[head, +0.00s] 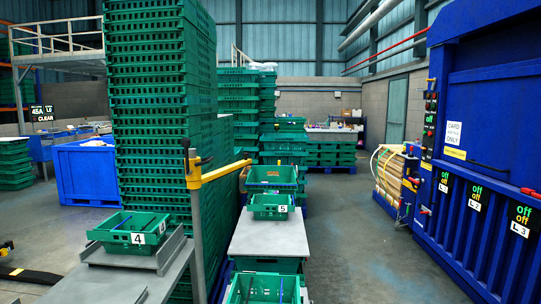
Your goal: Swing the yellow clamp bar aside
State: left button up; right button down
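The yellow clamp bar (225,171) is at the centre left of the head view. It joins the top of an upright grey post (197,235) by a yellow bracket and reaches to the right and away from me. The bar's far end stands out in front of the green crates behind. Whether the bar touches or presses on anything cannot be told. Neither of my grippers can be made out in this view.
A tall green crate stack (155,110) rises behind. Open floor (365,255) lies right, before blue machinery (480,200).

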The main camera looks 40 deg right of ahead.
aim_at(209, 178)
jog(key=k+l, duration=0.1)
jog(key=l, duration=0.3)
jog(key=l+u, duration=0.1)
jog(key=l, duration=0.3)
jog(key=k+l, duration=0.15)
jog(key=l, duration=0.2)
jog(key=k+l+u, duration=0.15)
jog(key=l, duration=0.25)
jog(key=k+l, duration=0.1)
jog(key=l, duration=0.3)
jog(key=k+l+u, duration=0.1)
jog(key=l, duration=0.25)
